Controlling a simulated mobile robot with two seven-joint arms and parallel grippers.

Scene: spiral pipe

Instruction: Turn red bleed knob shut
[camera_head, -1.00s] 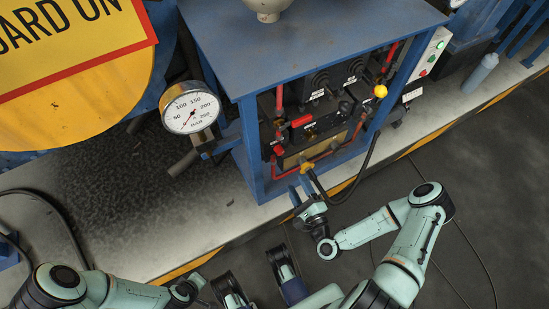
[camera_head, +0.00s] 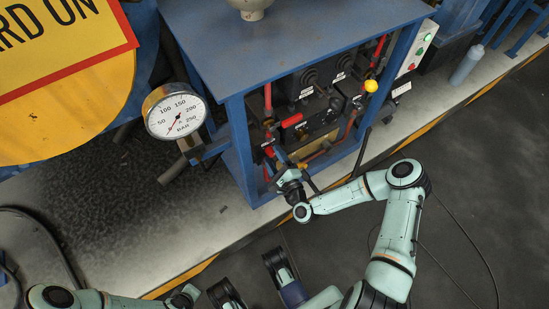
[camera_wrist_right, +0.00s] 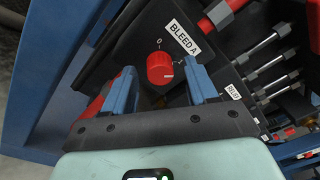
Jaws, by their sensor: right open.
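The red bleed knob (camera_wrist_right: 160,68) is a round knob with a white pointer mark, on a dark panel beside the "BLEED A" label (camera_wrist_right: 185,38). A "0" is printed above it. My right gripper (camera_wrist_right: 162,76) is open, its two blue fingers on either side of the knob in the right wrist view. Dark gaps show between knob and fingers, and I cannot tell how far the tips are from the panel. In the head view my right gripper (camera_head: 281,172) is at the lower left of the cabinet's open front. My left arm shows at bottom left, but its gripper cannot be made out.
The blue cabinet (camera_head: 290,40) frames the panel, with its corner post (camera_head: 243,150) left of my right gripper. A pressure gauge (camera_head: 175,110) stands left of it. A red handle (camera_head: 292,120) and a yellow knob (camera_head: 371,86) sit further up. Dark floor in front is open.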

